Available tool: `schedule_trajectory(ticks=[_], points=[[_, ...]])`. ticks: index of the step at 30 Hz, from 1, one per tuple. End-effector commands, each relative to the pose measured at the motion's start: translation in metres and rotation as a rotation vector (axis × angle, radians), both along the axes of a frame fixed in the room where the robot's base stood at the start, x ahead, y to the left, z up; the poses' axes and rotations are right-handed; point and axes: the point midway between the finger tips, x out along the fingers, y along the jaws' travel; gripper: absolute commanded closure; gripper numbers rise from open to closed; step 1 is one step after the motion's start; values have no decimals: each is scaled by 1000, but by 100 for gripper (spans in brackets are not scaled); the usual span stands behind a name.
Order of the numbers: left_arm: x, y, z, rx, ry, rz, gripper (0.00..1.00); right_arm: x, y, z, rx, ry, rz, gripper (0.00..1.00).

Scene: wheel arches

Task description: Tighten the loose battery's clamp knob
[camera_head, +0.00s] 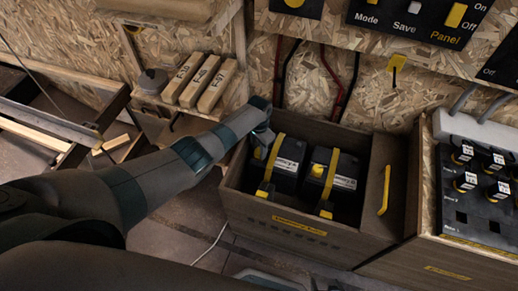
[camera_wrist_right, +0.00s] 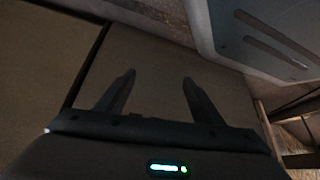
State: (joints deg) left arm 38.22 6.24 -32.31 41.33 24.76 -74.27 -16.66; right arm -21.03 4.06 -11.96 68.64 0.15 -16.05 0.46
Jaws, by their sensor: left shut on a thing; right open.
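Two black batteries sit side by side in a wooden battery box (camera_head: 300,235): the left battery (camera_head: 288,167) and the right battery (camera_head: 343,182). Each has a yellow strap over it. A yellow clamp knob (camera_head: 317,171) shows by the right battery. My left gripper (camera_head: 261,145) reaches down at the left battery's left side and is shut on a small yellow part there, seemingly that battery's clamp knob; the fingers are partly hidden. Which battery is loose cannot be told. My right gripper (camera_wrist_right: 159,77) is open and empty in the right wrist view.
A black panel with several switches (camera_head: 480,185) stands to the right of the box. Red and black cables (camera_head: 345,85) run down the chipboard wall behind. Wooden blocks with labels (camera_head: 200,82) stand on a shelf at the left. A yellow handle (camera_head: 385,190) is on the box's right part.

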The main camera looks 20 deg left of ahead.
Motion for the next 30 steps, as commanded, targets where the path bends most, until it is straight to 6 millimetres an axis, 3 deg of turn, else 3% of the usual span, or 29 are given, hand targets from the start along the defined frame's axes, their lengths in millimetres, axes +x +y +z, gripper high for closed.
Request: schedule_trajectory(ticks=[2, 3, 5, 20, 30], points=[[-1, 0, -1, -1, 3, 0, 90, 0, 0, 0, 0, -1, 0, 38], [-1, 0, -1, 0, 2, 0, 63, 1, 0, 0, 0, -1, 0, 38], [-1, 0, -1, 0, 2, 0, 49, 1, 0, 0, 0, -1, 0, 38], [0, 0, 7, -1, -1, 1, 49, 3, 1, 4, 3, -13, 0, 38], [1, 0, 50, 0, -2, 0, 49, 9, 12, 14, 27, -81, 9, 38]])
